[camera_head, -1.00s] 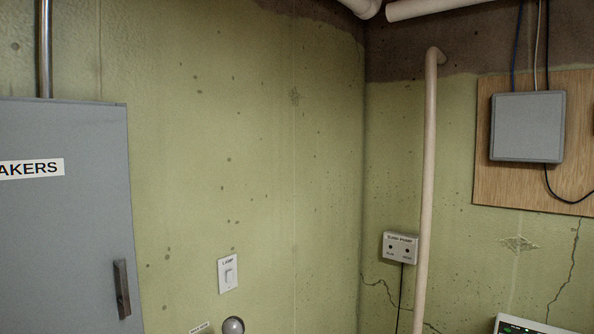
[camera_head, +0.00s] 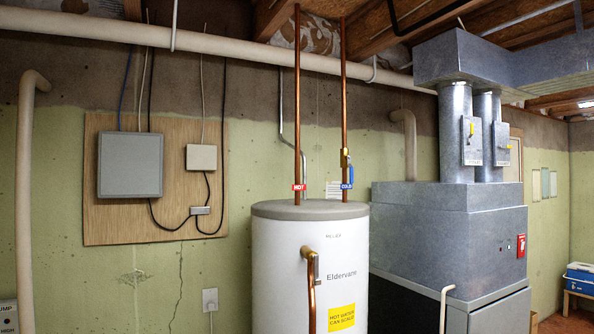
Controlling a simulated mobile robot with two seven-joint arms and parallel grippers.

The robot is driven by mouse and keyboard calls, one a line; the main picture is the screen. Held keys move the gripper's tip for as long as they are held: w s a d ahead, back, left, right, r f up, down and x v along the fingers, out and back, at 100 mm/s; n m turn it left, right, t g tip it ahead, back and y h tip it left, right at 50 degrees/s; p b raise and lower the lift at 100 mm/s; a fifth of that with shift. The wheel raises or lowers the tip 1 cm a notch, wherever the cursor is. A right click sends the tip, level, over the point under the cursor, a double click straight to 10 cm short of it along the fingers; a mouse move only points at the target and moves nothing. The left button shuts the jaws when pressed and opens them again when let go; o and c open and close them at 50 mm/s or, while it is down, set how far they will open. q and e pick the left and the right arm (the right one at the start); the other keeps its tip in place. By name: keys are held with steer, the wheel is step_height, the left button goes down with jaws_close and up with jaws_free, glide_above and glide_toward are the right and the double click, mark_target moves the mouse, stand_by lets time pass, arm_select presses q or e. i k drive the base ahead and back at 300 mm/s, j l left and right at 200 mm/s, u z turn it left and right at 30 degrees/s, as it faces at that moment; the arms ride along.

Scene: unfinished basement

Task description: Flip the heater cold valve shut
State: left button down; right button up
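A white water heater (camera_head: 280,262) with a grey top stands in the middle of the head view. Two copper pipes rise from its top. The left pipe carries a red HOT tag (camera_head: 298,187). The right pipe carries a blue COLD tag (camera_head: 347,186). Above the COLD tag, on the same pipe, is a brass valve with a blue handle (camera_head: 351,171). The handle looks to run roughly along the pipe, but it is small here. Neither of my grippers shows in the view.
A grey furnace (camera_head: 430,215) with ducts stands close to the right of the heater. A wooden board (camera_head: 112,215) with grey boxes hangs on the wall at left. A white pipe (camera_head: 200,46) crosses the wall above. A blue cooler (camera_head: 580,278) sits at far right.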

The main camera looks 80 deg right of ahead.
mark_target(351, 169)
steer(key=z, duration=2.9)
steer(key=i+l, duration=1.75)
steer(key=j+u, duration=0.05)
steer(key=j, duration=0.05)
